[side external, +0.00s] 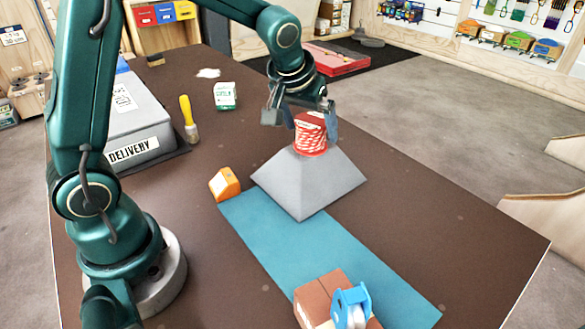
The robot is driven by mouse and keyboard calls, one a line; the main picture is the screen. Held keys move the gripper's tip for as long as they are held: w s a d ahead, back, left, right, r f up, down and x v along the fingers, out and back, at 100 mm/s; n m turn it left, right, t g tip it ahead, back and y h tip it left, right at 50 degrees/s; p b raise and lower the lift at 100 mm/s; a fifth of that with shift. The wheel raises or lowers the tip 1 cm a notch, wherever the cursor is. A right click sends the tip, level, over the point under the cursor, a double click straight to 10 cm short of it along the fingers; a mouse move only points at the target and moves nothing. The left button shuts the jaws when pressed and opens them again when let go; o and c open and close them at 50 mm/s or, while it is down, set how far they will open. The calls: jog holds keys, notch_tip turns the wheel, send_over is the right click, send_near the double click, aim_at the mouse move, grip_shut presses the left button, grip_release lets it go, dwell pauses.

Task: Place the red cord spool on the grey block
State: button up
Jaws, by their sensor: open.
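The red cord spool (311,135), wrapped in red and white cord, stands upright on the flat top of the grey block (300,186). The grey block is a sloped, pyramid-like shape at the far end of the blue mat (312,245). My gripper (300,118) is open just above and around the upper part of the spool, one finger to the left and one at its right side. Whether the right finger touches the spool I cannot tell.
An orange block (224,184) sits left of the grey block. A brown box (318,298) with a blue tape dispenser (351,306) stands at the near end of the mat. A grey delivery box (140,125), a yellow-handled brush (188,116) and a chalk bag (225,96) lie further left. The table's right side is clear.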

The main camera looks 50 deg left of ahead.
jog(key=v, duration=0.9)
jog(key=s+d+f+m+h, duration=0.1)
jog(key=s+d+m, duration=0.1)
jog(key=s, duration=0.6)
jog(key=s+d+f+m+h, duration=0.1)
jog(key=s+d+f+m, duration=0.1)
jog(key=s, duration=0.6)
jog(key=shift+s+f+t, duration=0.15)
jog(key=shift+f+t, duration=0.1)
jog(key=shift+t, duration=0.05)
